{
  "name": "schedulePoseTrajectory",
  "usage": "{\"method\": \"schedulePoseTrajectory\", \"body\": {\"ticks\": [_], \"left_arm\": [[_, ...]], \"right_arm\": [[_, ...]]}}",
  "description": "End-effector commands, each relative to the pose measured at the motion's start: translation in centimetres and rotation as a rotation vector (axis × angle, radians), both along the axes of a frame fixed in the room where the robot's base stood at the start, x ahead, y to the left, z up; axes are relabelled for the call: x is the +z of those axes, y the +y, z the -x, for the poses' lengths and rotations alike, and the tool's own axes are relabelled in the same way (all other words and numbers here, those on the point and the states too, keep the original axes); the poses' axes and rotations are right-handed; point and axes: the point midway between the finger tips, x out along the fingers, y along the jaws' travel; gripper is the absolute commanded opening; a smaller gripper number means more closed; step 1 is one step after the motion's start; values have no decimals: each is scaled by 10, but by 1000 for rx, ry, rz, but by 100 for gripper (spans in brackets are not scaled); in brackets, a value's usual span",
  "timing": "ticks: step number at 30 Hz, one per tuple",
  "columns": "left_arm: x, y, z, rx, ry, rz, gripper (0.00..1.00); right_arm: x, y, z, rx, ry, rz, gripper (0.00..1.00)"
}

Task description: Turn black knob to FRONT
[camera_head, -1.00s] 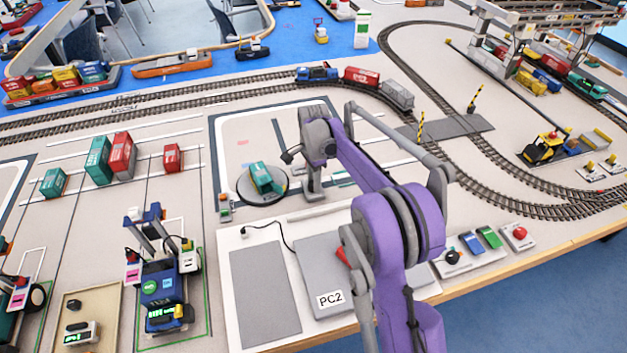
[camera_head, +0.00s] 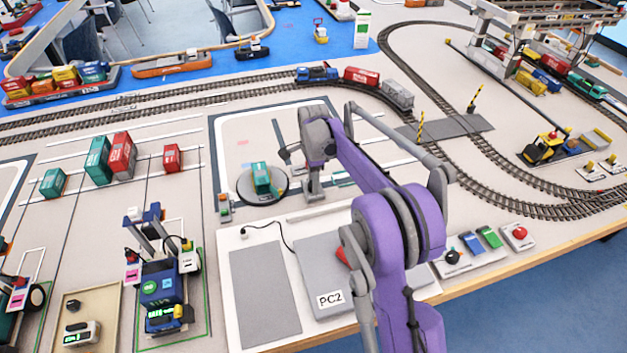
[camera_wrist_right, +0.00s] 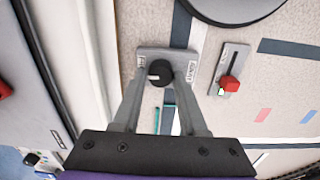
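The black knob (camera_wrist_right: 159,72) sits on a grey plate (camera_wrist_right: 167,55) with a small label at each end; the labels are too small to read surely. A light mark shows on the knob's left side in the right wrist view. My right gripper (camera_wrist_right: 160,76) has one finger on each side of the knob, with no clear gap, and seems shut on it. In the head view my right gripper (camera_head: 312,182) points down beside the round turntable (camera_head: 243,193), and it hides the knob. My left gripper is not in view.
A slider with a red cap (camera_wrist_right: 229,84) lies close to the knob plate. A control box with knob and buttons (camera_head: 468,251) and a red button box (camera_head: 517,235) stand near the table's front edge. Rails and a train (camera_head: 361,76) lie behind my arm.

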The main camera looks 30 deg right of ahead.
Motion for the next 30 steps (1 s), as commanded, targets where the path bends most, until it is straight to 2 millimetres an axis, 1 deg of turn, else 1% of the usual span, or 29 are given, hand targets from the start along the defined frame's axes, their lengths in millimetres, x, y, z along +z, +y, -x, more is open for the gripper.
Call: {"method": "schedulePoseTrajectory", "body": {"ticks": [1, 3, 4, 11, 14, 17, 24, 27, 30], "left_arm": [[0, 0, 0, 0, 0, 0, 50], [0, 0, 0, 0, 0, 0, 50], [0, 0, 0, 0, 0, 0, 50], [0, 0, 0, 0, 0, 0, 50], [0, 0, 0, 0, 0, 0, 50], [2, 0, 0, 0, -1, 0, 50], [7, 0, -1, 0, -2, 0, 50], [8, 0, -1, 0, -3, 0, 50], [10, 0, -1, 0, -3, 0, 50]], "right_arm": [[0, 0, 0, 1, 0, 0, 52], [0, 0, 0, 1, -1, 0, 65], [0, 0, 0, 1, -1, 0, 68], [0, 0, 0, 1, -2, 1, 68], [4, 0, -1, 1, -2, 1, 68], [14, 0, -1, 1, -2, 1, 68], [63, 0, 0, 1, -2, 1, 68], [81, 0, 0, 1, -2, 1, 68], [96, 0, 0, 1, -2, 1, 68]]}}
